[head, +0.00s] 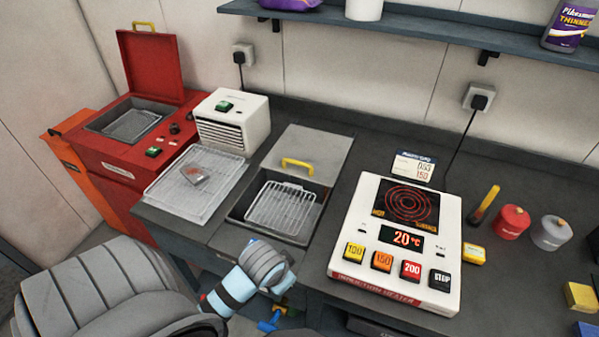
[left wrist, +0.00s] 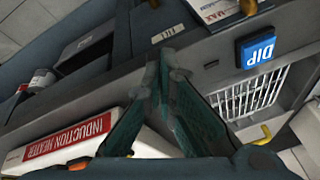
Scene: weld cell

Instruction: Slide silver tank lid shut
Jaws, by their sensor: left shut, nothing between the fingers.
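The silver tank lid (head: 318,148) is a flat grey plate with a yellow handle (head: 297,162), slid back toward the wall in the head view. The tank (head: 240,212) in front of it is open, with a wire basket (head: 283,207) inside. In the left wrist view the basket (left wrist: 252,95) shows at the right, beside a blue DIP sign (left wrist: 259,51). My left gripper (left wrist: 166,62) is shut and empty near the bench front, apart from the lid. In the head view my left forearm and wrist hide its fingers. My right gripper is not in view.
An induction heater (head: 350,262) stands right of the tank. A wire rack (head: 180,205) holding a small part and a white dryer-like box (head: 235,125) are left. A red tank (head: 110,150) stands further left with its lid up. A shelf (head: 420,30) runs above.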

